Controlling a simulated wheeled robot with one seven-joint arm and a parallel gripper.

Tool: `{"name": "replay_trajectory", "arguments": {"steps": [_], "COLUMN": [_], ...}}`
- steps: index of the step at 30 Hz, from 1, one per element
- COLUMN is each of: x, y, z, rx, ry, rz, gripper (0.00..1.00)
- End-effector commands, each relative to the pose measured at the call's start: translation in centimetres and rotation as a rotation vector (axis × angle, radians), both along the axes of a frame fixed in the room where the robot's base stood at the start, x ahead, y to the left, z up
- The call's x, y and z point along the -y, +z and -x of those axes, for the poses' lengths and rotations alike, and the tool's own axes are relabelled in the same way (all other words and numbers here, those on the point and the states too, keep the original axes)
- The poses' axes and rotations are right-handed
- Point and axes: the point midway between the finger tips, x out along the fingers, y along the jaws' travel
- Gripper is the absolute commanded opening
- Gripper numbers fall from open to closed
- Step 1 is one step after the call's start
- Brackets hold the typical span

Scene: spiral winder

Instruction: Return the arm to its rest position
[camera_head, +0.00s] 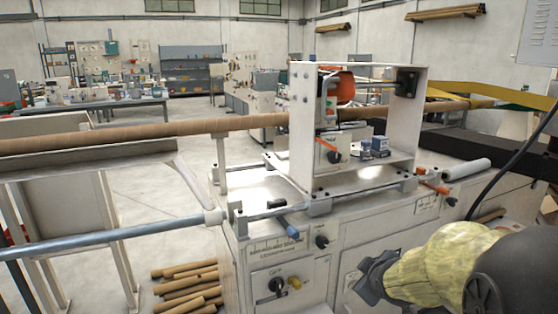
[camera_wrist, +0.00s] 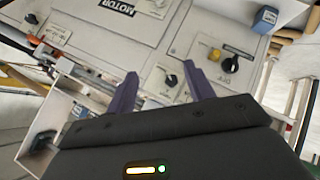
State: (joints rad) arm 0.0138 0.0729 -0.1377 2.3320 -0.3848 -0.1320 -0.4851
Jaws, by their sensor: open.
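My gripper (camera_head: 375,277) shows at the lower right of the head view, on the end of my yellow-covered arm, in front of the machine's front panel. In the wrist view my gripper (camera_wrist: 157,90) has its two dark purple fingers apart, with nothing between them. The spiral winder (camera_head: 340,235) fills the middle of the head view, with a white frame on top. Its panel with a black knob and a yellow knob (camera_wrist: 216,54) shows past the fingers in the wrist view.
A long brown tube (camera_head: 130,134) runs across the winder from the left. Cut tubes (camera_head: 187,285) lie on the floor at lower left. Orange-handled levers (camera_head: 436,187) stick out on the winder's right. A black cable (camera_head: 510,165) hangs at the right. Benches stand at the back.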

Motion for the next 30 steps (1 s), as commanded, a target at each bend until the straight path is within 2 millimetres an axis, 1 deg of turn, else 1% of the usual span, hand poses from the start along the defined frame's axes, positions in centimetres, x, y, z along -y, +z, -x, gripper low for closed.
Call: {"name": "replay_trajectory", "arguments": {"steps": [1,3,5,6,10,15,16,23,30], "x": [-0.7,-1.6,-2.3,-2.8,-4.3,-6.1,-6.0,-5.9,-5.8], "y": [-1.6,-3.6,-5.1,-6.0,-8.0,-9.8,-8.5,-5.0,-0.4], "z": [1.9,4.5,6.7,8.2,12.3,17.4,17.0,16.8,16.7], "rx": [-0.072,-0.169,-0.245,-0.294,-0.429,-0.586,-0.575,-0.57,-0.568], "ry": [-0.07,-0.176,-0.262,-0.317,-0.471,-0.654,-0.647,-0.64,-0.639], "rz": [-0.074,-0.17,-0.239,-0.28,-0.381,-0.473,-0.471,-0.468,-0.466], "gripper": [0.53,0.53,0.53,0.53,0.53,0.53,0.53,0.53,0.53]}}
